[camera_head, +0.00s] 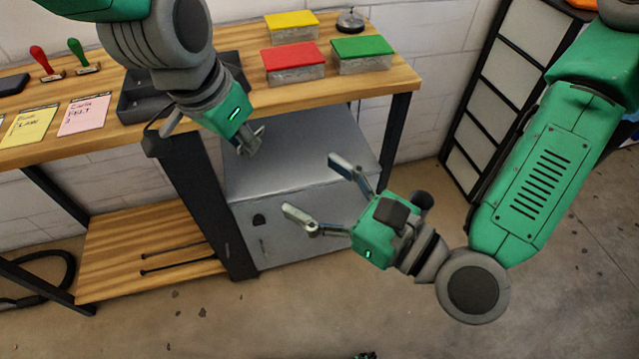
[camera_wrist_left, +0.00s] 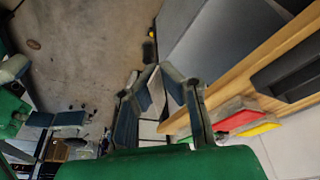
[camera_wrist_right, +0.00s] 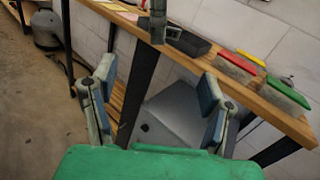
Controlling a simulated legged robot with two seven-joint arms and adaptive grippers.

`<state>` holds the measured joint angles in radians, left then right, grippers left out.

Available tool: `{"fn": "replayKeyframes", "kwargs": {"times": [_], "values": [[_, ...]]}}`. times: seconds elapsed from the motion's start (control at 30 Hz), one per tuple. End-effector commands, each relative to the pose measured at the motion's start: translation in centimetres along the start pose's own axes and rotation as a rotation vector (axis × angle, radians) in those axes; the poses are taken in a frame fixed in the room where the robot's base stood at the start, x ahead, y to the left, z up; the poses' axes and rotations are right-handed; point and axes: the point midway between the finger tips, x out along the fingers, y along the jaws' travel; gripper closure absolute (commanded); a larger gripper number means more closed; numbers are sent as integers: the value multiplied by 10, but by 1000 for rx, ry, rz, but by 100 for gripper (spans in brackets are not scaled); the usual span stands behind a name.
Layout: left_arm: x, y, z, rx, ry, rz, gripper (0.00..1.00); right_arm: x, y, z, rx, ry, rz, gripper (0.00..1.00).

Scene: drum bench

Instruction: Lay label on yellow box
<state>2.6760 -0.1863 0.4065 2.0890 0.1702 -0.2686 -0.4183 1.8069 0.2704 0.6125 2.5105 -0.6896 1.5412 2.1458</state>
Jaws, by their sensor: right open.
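The box with the yellow lid (camera_head: 291,22) stands at the back of the bench, behind a red-lidded box (camera_head: 293,56) and left of a green-lidded box (camera_head: 362,47). Its yellow lid also shows in the left wrist view (camera_wrist_left: 258,128). A yellow note (camera_head: 27,127) and a pink note (camera_head: 84,114), both with handwriting, lie at the bench's left. My left gripper (camera_head: 252,143) points down in front of the bench edge; its fingertips nearly meet and nothing shows between them. My right gripper (camera_head: 312,187) is open and empty, lower, in front of the grey cabinet.
A dark tray (camera_head: 133,103) sits by the left arm, partly hidden. A red-handled stamp (camera_head: 40,60), a green-handled stamp (camera_head: 78,54) and a bell (camera_head: 350,19) stand on the wooden bench (camera_head: 392,80). The grey cabinet (camera_head: 290,235) is under it.

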Motion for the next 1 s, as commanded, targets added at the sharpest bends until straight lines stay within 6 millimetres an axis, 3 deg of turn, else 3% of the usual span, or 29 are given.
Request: {"fn": "replayKeyframes", "kwargs": {"times": [0.17, 0.6, 0.8, 1.0], "values": [[0, 0, 0, 0, 0, 0, 100, 19, 0, 2, 5, -9, 0, 31], [0, 0, 0, 0, 0, 0, 100, 98, 0, 2, 3, -6, -1, 31], [0, 0, 0, 0, 0, 0, 100, 115, 0, 2, 4, -4, -2, 31], [0, 0, 0, 0, 0, 0, 100, 119, 0, 2, 7, -3, -1, 31]]}}
